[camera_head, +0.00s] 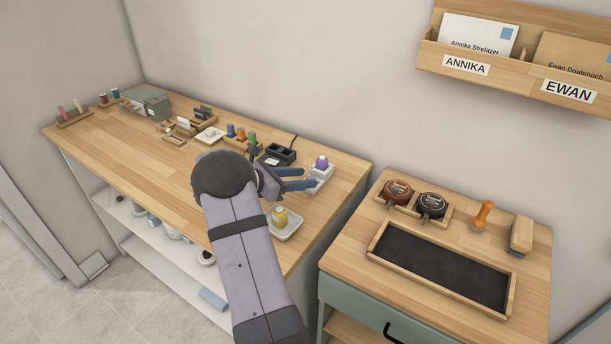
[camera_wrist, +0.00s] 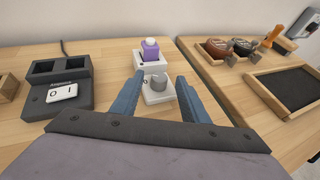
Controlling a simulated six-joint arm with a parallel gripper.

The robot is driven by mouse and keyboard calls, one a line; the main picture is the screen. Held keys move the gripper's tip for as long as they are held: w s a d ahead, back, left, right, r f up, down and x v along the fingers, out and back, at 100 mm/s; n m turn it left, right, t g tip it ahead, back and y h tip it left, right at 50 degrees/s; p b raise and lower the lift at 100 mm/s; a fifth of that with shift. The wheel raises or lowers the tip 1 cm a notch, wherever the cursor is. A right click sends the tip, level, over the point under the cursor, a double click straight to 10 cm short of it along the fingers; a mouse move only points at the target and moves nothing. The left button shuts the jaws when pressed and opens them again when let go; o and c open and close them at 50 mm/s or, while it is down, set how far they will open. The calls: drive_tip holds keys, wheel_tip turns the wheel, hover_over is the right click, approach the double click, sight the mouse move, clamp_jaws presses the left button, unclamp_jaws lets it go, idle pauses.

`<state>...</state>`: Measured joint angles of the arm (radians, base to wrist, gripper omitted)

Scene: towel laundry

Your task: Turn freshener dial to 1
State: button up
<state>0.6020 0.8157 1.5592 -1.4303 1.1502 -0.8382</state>
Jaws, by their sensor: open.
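The freshener is a white holder (camera_wrist: 158,67) with a purple bottle (camera_wrist: 150,49) upright in it. The holder (camera_head: 323,178) and bottle (camera_head: 321,162) also show in the head view, near the right end of the long bench. A grey round dial (camera_wrist: 157,84) sits on the white front part in the wrist view. Its setting is too small to read. My gripper (camera_wrist: 159,82) is open, with one blue finger on each side of the dial. I cannot tell whether either touches it. In the head view my gripper (camera_head: 308,177) reaches right to the holder's front.
A dark two-slot device (camera_wrist: 70,80) with a white 0/1 switch stands left of my gripper. A white tray (camera_head: 291,232) with a yellow bottle lies at the bench's front. A lower cabinet (camera_head: 340,245) with stamps and ink tins stands to the right, across a gap.

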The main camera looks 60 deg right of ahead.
drive_tip(key=shift+x, duration=0.9)
clamp_jaws()
